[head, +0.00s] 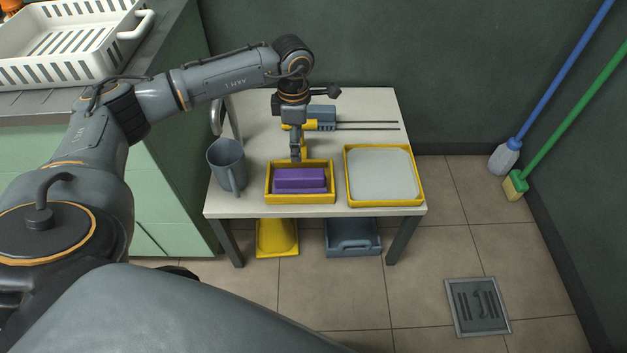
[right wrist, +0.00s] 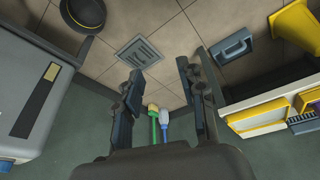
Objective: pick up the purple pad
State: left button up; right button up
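The purple pad (head: 300,178) lies in a small yellow tray (head: 268,193) at the front middle of the white table; a second purple layer or pad shows below its front edge. A bit of purple also shows at the right edge of the right wrist view (right wrist: 306,101). My left gripper (head: 296,158) points down at the back edge of the tray, just behind the purple pad. I cannot tell its finger gap or whether it touches. My right gripper (right wrist: 160,72) is open and empty, away from the table, with floor and wall beyond it.
A grey jug (head: 227,166) stands left of the tray. A yellow-rimmed tray with a pale mat (head: 382,174) is close on the right. Grey-and-yellow tools (head: 322,118) lie behind. A yellow bin (head: 277,239) and blue-grey bin (head: 353,238) sit below. A white rack (head: 65,40) is at upper left.

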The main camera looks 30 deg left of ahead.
aim_at(301, 173)
pick_arm(q)
notch_tip(301, 173, down, 3)
jog(key=shift+f+b, duration=0.15)
jog(key=shift+b, duration=0.15)
notch_tip(301, 173, down, 5)
jog(key=shift+r+b, duration=0.2)
jog(key=shift+b, duration=0.2)
jog(key=f, duration=0.1)
jog(key=f+b, duration=0.1)
jog(key=f, duration=0.3)
jog(key=shift+w+d+b, duration=0.25)
jog(key=shift+d+b, duration=0.05)
jog(key=shift+b, duration=0.05)
jog(key=shift+f, duration=0.2)
grip_shut()
pick_arm(e)
jog(key=w+a+r+t+y, duration=0.1)
jog(key=w+a+r+t, duration=0.1)
jog(key=w, duration=0.4)
jog(key=w+a+r+t+y, duration=0.1)
jog(key=w+a+r+t, duration=0.1)
jog(key=w+t, duration=0.3)
jog(key=shift+w+r+t, duration=0.3)
jog(key=shift+w+r, duration=0.45)
jog(key=shift+r, duration=0.1)
pick_arm(q)
jog(key=shift+r, duration=0.15)
pick_arm(e)
jog(key=shift+a, duration=0.1)
